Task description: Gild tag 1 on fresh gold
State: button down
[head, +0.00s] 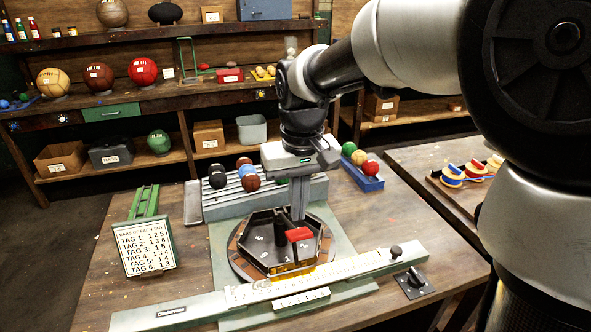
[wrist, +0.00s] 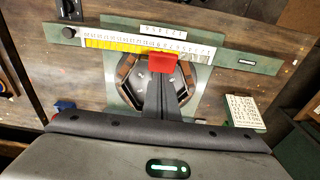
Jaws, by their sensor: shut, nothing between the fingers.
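A dark hexagonal frame (head: 262,235) sits on a round turntable (head: 240,262) on the bench. A red block (head: 298,234), perhaps a handle, is at its right side. My gripper (head: 299,216) points down just over or behind it, shut with nothing between the fingers; contact is unclear. In the wrist view my fingertips (wrist: 160,75) end beside the red block (wrist: 162,58). A numbered rail (head: 300,285) crosses in front, and its scale carries a yellow-gold strip (wrist: 120,44). The card (head: 147,248) lists tags; tag 1 appears to read 1 2 5. No tag is clearly identifiable.
A ribbed rack (head: 262,187) with several balls stands behind the frame. A blue tray (head: 362,175) of coloured balls is at its right. A black knobbed plate (head: 414,283) lies near the rail's right end. Bare bench lies left of the card and at right.

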jog(key=shift+s+d+f, duration=0.1)
jog(key=shift+s+f, duration=0.1)
jog(key=shift+f, duration=0.25)
jog(key=shift+s+d+f, duration=0.1)
jog(key=shift+s+f, duration=0.1)
jog(key=shift+f, duration=0.2)
